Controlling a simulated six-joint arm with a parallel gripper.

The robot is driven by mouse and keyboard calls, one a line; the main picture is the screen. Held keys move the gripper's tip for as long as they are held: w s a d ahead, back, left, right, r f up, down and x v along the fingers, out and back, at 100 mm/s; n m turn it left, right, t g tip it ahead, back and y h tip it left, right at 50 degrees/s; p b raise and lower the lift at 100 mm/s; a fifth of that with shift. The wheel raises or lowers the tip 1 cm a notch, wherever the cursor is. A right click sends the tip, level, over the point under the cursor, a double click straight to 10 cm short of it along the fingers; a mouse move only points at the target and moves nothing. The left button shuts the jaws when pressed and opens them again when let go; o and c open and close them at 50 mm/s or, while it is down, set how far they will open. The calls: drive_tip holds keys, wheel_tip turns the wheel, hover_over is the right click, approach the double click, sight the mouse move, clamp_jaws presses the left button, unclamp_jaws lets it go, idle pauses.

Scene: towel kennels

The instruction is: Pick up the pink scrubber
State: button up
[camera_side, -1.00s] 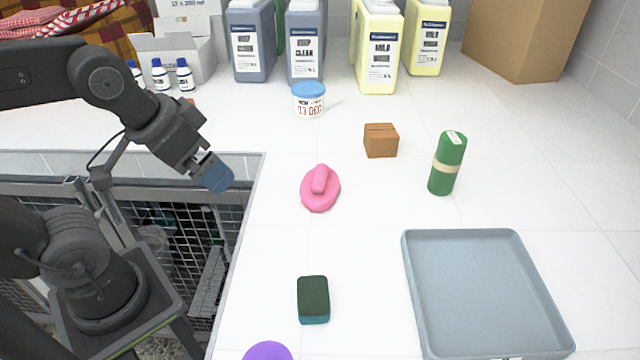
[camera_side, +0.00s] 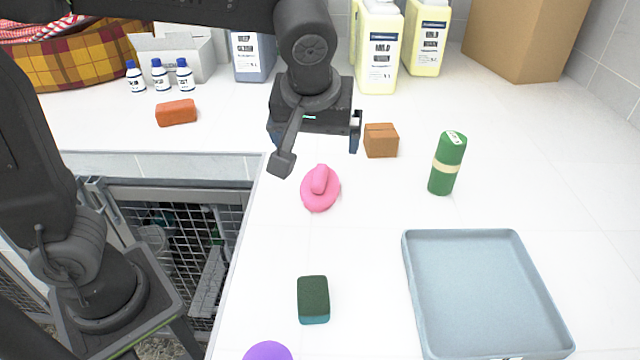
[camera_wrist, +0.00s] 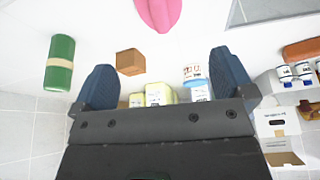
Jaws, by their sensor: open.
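The pink scrubber (camera_side: 320,190) lies on the white counter in the side view, an oval base with a raised handle on top. In the wrist view the scrubber (camera_wrist: 158,12) shows at the top edge, partly cut off by the frame. My gripper (camera_side: 312,140) is above and behind the scrubber in the side view, apart from it. In the wrist view my gripper (camera_wrist: 165,78) has its two blue fingers spread wide with nothing between them.
A brown box (camera_side: 381,140) stands close right of my gripper, with a green cylinder (camera_side: 447,163) farther right. A grey tray (camera_side: 411,262), a green sponge (camera_side: 313,299) and a purple object (camera_side: 268,351) lie in front. An orange block (camera_side: 176,112) lies at left; jugs (camera_side: 378,50) stand behind.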

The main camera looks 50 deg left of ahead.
sight(320, 174)
drive_tip(key=x, duration=1.2)
drive_tip(key=shift+s+f, duration=0.15)
drive_tip(key=shift+s, duration=0.05)
drive_tip(key=c, duration=1)
